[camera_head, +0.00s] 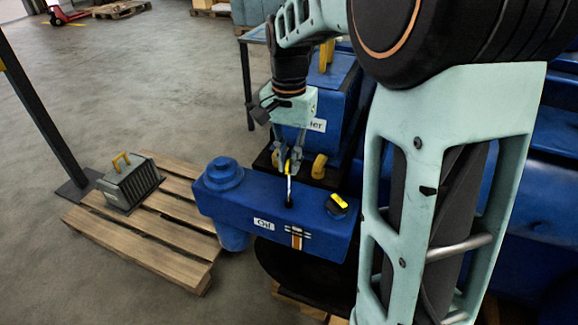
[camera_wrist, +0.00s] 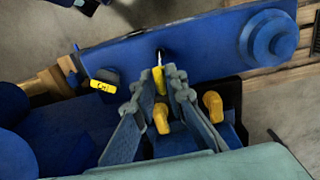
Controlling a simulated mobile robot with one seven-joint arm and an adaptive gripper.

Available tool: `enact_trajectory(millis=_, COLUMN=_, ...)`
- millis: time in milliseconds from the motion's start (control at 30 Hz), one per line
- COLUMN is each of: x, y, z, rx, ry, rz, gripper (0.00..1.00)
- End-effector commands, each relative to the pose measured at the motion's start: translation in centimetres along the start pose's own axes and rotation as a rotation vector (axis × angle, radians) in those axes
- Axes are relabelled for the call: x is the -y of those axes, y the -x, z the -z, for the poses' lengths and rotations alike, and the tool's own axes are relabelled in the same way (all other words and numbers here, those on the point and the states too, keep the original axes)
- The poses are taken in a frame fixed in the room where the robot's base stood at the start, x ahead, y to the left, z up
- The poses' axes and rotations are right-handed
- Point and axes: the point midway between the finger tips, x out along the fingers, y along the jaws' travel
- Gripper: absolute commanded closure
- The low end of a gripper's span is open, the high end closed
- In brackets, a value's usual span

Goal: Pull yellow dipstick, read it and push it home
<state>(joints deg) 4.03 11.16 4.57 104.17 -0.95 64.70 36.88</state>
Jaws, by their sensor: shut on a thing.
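The blue oil housing (camera_head: 225,205) labelled "Oil" stands at the centre of the head view and runs across the top of the wrist view (camera_wrist: 200,45). My gripper (camera_head: 289,160) is above its top face, shut on the yellow handle of the dipstick (camera_head: 289,167). A pale, upright length of the stick shows between the fingers and a dark hole in the housing. How deep its lower end sits is hidden. In the wrist view my fingertips (camera_wrist: 172,76) close around the yellow handle (camera_wrist: 158,80). No reading on the stick can be made out.
A dark cap with a yellow grip (camera_head: 340,203) sits on the housing, right of the stick. Yellow handles (camera_head: 319,166) stand close behind. A grey finned part (camera_head: 130,185) lies on the wooden pallet (camera_head: 115,235) at left. A dark post (camera_head: 45,110) rises beside it.

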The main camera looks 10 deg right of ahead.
Motion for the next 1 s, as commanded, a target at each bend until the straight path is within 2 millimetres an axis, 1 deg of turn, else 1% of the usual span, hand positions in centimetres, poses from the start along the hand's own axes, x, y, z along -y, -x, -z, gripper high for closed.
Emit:
enact_trajectory(millis=33, x=0.0, y=1.2, z=0.0, rx=-0.001, ry=-0.001, rz=0.001, gripper=1.0)
enact_trajectory(millis=100, x=0.0, y=1.6, z=0.0, rx=0.0, ry=-0.001, rz=0.0, gripper=1.0)
enact_trajectory(millis=400, x=0.0, y=1.4, z=0.0, rx=0.0, ry=0.0, rz=0.0, gripper=1.0)
enact_trajectory(millis=433, x=0.0, y=1.4, z=0.0, rx=0.0, ry=0.0, rz=0.0, gripper=0.87)
enact_trajectory(millis=600, x=0.0, y=1.4, z=0.0, rx=0.0, ry=0.0, rz=0.0, gripper=0.7)
enact_trajectory(millis=867, x=0.0, y=1.5, z=0.0, rx=0.0, ry=0.0, rz=0.0, gripper=0.7)
enact_trajectory(millis=933, x=0.0, y=1.8, z=0.0, rx=-0.002, ry=0.0, rz=0.001, gripper=0.7)
enact_trajectory(millis=1000, x=0.1, y=2.5, z=0.1, rx=-0.003, ry=0.0, rz=0.002, gripper=0.7)
